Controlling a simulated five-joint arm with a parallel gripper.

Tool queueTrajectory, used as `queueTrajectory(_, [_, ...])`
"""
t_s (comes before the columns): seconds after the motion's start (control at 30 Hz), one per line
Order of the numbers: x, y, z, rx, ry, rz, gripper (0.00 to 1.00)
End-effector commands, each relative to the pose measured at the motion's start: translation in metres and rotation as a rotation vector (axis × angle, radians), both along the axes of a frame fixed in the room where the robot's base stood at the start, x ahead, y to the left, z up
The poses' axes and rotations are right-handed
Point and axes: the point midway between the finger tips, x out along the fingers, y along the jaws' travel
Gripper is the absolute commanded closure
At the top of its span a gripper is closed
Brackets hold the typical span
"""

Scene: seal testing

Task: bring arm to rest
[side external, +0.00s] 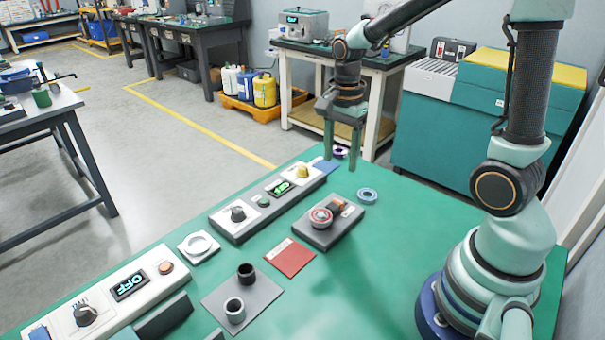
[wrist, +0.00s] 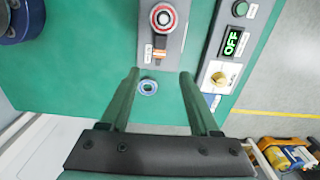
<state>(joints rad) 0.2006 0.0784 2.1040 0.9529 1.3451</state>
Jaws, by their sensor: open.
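My gripper (side external: 341,163) hangs over the far right part of the green table (side external: 400,215), pointing down. Its two green fingers are apart, with nothing held between them. In the wrist view the open fingers (wrist: 160,72) reach over the table surface. A small blue-white ring (wrist: 149,86) shows between them, lying on the table below. In the side view this ring (side external: 367,196) lies to the right of and nearer than my gripper.

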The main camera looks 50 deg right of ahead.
Motion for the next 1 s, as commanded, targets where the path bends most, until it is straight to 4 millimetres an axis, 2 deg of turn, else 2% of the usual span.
queueTrajectory(0.17, [-0.005, 0.013, 0.025, -0.025, -0.081, 0.243, 0.38])
queueTrajectory(0.4, [-0.025, 0.041, 0.068, -0.137, -0.242, 0.816, 0.38])
queueTrajectory(0.6, [-0.043, 0.059, 0.09, -0.274, -0.341, 1.242, 0.38])
queueTrajectory(0.8, [-0.053, 0.068, 0.098, -0.367, -0.38, 1.471, 0.38])
queueTrajectory(1.0, [-0.055, 0.069, 0.099, -0.385, -0.384, 1.515, 0.38])
